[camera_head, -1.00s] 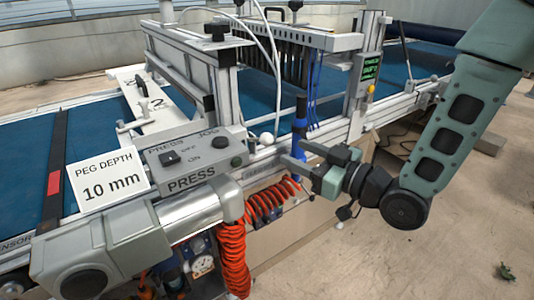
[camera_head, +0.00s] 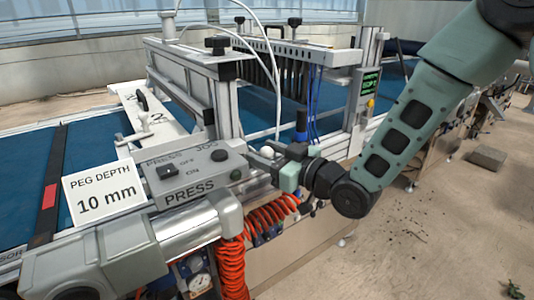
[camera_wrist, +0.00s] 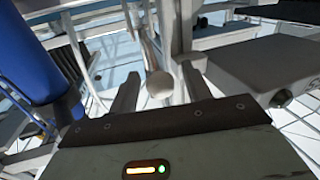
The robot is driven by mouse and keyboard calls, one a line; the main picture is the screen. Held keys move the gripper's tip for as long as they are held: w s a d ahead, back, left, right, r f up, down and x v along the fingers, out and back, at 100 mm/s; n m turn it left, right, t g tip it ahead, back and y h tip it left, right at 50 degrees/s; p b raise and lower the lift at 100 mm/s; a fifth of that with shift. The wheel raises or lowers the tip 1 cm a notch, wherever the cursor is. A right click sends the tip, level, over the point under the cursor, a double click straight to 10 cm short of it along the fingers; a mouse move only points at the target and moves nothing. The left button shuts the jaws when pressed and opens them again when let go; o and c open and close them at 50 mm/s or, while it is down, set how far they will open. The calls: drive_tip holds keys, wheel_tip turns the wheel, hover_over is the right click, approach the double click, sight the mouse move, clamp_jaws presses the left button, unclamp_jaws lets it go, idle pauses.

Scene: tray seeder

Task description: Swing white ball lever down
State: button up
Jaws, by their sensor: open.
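The white ball (camera_head: 267,151) of the lever sits at the machine's front side, just right of the grey PRESS control box (camera_head: 195,170). In the wrist view the white ball (camera_wrist: 160,86) is between my two fingers, with a gap on each side. A thin rod runs up from it. My gripper (camera_head: 264,163) is open and its fingers point left at the ball. In the wrist view my gripper (camera_wrist: 158,88) shows both fingers spread. I cannot tell whether the ball is level with the fingertips or beyond them.
A blue cylinder (camera_head: 301,125) stands close behind my gripper and fills the left of the wrist view (camera_wrist: 45,60). Orange coiled hoses (camera_head: 232,265) hang below. A PEG DEPTH 10 mm sign (camera_head: 104,193) is at left. The floor at right is mostly clear.

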clamp_jaws()
drive_tip(key=shift+w+a+r+p, duration=0.1)
drive_tip(key=shift+r+p, duration=0.5)
drive_tip(key=shift+p, duration=0.4)
drive_tip(key=p, duration=0.1)
drive_tip(key=r+g+h+p, duration=0.1)
drive_tip(key=shift+w+a+p, duration=0.15)
drive_tip(key=shift+w+p, duration=0.05)
drive_tip(key=shift+p, duration=0.1)
drive_tip(key=h+p, duration=0.1)
drive_tip(key=p, duration=0.1)
drive_tip(key=w+r+m+g+p, duration=0.1)
drive_tip(key=p, duration=0.1)
drive_tip(key=shift+a+g+h+p, duration=0.3)
drive_tip(key=shift+a+h+p, duration=0.05)
drive_tip(key=shift+h, duration=0.05)
drive_tip(key=shift+w+a+g+h+p, duration=0.1)
drive_tip(key=shift+w+g+h+p, duration=0.15)
drive_tip(key=shift+p, duration=0.3)
drive_tip(key=shift+f, duration=0.1)
